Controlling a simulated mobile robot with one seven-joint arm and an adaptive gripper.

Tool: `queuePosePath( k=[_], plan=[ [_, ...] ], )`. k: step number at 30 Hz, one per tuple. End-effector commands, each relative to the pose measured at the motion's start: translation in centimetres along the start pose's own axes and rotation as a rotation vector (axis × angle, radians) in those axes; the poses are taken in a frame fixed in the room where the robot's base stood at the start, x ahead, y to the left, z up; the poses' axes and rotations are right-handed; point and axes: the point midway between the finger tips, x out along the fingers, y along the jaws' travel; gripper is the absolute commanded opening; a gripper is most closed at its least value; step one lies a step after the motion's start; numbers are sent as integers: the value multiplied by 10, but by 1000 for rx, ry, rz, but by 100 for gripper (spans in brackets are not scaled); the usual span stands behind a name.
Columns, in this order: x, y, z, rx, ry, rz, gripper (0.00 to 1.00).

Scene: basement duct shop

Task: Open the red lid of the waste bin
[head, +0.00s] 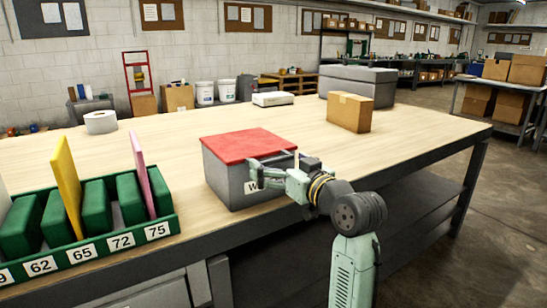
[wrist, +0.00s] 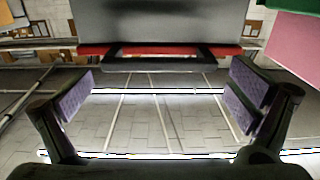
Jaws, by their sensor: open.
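The waste bin (head: 226,178) is a grey box on the workbench. Its red lid (head: 245,145) lies flat and closed on top. My gripper (head: 272,166) is at the bin's right front side, about level with the lid's edge, and hides part of the bin's label. In the wrist view my gripper (wrist: 162,90) is open, its two purple-padded fingers wide apart with nothing between them. Beyond them the bin's grey wall (wrist: 180,22), the red lid edge (wrist: 95,49) and a dark bar (wrist: 160,65) along it show. I cannot tell whether a finger touches the bin.
A green rack (head: 110,243) with numbered slots, a yellow panel (head: 66,185) and a pink panel (head: 143,175) stands left of the bin. A cardboard box (head: 349,112), a grey case (head: 358,84) and a white roll (head: 100,122) stand farther back. The workbench (head: 420,128) is clear at right.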

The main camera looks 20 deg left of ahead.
Motion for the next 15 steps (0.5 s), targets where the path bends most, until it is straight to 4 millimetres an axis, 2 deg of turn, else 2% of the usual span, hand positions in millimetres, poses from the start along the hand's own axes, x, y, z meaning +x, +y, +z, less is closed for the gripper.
queuePosePath(
  k=[3, 6, 15],
  plan=[
    [16, -1, -1, 0, 0, -2, 100],
    [22, 0, -1, -1, 0, -1, 100],
    [26, 0, 0, -1, 1, 0, 100]
  ],
)
